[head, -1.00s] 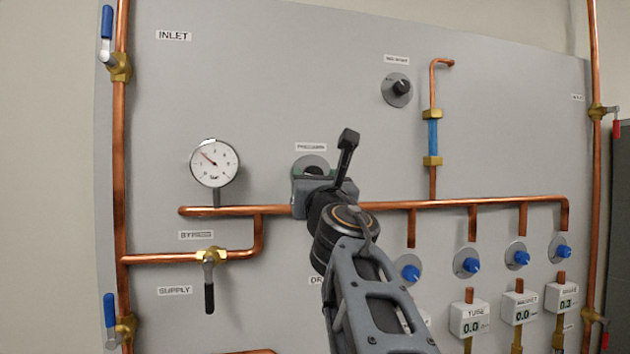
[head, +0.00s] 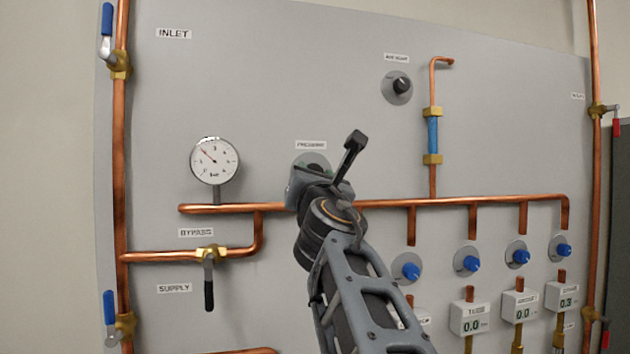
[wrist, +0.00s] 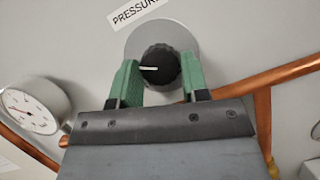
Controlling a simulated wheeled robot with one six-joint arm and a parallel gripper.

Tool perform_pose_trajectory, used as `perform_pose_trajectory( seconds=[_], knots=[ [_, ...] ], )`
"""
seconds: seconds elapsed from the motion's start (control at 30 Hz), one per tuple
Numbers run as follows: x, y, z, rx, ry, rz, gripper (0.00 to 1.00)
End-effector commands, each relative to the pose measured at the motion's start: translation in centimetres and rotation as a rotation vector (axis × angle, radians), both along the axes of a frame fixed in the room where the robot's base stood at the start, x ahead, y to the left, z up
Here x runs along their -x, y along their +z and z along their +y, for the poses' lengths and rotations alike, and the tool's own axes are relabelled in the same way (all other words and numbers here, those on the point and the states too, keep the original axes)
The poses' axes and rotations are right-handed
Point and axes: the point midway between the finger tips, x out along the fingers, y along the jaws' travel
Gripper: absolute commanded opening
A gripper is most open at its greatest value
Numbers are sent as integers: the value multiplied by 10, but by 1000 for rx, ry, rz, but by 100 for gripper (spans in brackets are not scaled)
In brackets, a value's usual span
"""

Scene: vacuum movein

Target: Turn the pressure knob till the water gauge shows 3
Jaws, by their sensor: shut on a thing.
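The black pressure knob (wrist: 159,66) with a white pointer line sits on a round grey plate (wrist: 178,33) under the PRESSURE label (wrist: 138,10). In the wrist view my gripper (wrist: 158,80) has its green fingers on either side of the knob, shut on it. The white pointer line points left in that view. In the head view my gripper (head: 312,180) covers the knob, and part of the plate shows above it. The round water gauge (head: 214,161) is left of the knob, its red needle pointing to the upper left, below the 3 at the top.
Copper pipe (head: 330,206) runs across just below the knob. A second black knob (head: 401,86) is at the upper right. Several blue knobs (head: 411,267) and digital readouts (head: 470,319) are at the lower right. A bypass valve (head: 208,254) is at the lower left.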

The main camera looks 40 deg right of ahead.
Motion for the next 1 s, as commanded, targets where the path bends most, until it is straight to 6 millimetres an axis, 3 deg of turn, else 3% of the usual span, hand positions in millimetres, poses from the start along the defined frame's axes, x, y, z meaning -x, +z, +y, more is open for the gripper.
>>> perform_pose_trajectory(
  seconds=[1.0],
  knots=[
    [-3,4,5,-808,0,-389,18]
  ],
)
